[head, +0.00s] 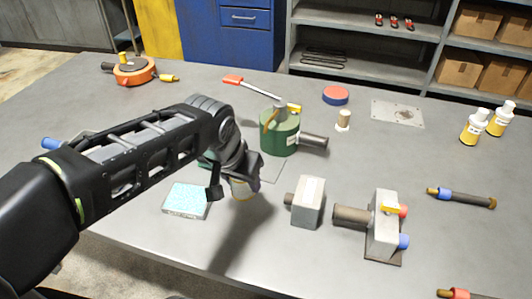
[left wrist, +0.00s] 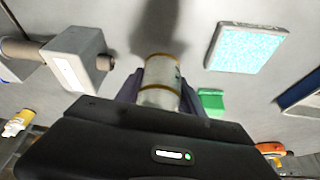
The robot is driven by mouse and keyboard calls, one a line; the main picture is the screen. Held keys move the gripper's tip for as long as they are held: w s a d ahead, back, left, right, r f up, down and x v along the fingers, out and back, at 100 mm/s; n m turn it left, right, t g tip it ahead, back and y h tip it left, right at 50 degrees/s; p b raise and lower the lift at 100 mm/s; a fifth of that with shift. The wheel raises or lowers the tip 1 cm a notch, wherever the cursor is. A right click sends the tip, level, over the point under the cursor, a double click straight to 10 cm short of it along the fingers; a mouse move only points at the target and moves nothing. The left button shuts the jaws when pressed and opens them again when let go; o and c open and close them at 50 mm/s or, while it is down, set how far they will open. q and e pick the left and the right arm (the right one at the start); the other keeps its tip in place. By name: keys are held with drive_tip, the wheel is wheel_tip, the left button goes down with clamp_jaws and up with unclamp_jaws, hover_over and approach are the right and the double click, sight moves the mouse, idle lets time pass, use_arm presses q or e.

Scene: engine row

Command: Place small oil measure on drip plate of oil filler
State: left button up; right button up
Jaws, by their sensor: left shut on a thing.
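My left gripper (head: 238,180) is shut on the small oil measure (head: 241,191), a pale, clear-looking cup with amber bands. In the left wrist view the measure (left wrist: 160,84) sits between the two fingers (left wrist: 160,92). In the head view the gripper hides its upper part. It appears held in front of the green oil filler (head: 279,136), over the bench. A flat grey plate (head: 270,171), seemingly the drip plate, lies at the filler's near side, partly hidden by my gripper. The measure is at this plate's near left, not on it. My right gripper is not in view.
A light-blue-topped block (head: 186,200) lies left of the measure. A grey box with a stub (head: 308,202) and a valve block (head: 383,228) stand to the right. An orange round part (head: 133,71) is at the far left. The near bench in front is clear.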

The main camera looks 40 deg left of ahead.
use_arm(q)
drive_tip(key=w+a, duration=0.1)
drive_tip(key=w, duration=0.3)
drive_tip(key=w+a+p, duration=0.1)
drive_tip(key=w, duration=0.3)
drive_tip(key=w+a+p, duration=0.1)
drive_tip(key=w, duration=0.3)
drive_tip(key=shift+w+a, duration=0.1)
drive_tip(key=shift+w, duration=0.2)
clamp_jaws()
drive_tip(key=shift+s+x, duration=0.2)
drive_tip(key=shift+x, duration=1.6)
drive_tip(key=shift+f, duration=0.1)
drive_tip(key=shift+f, duration=0.1)
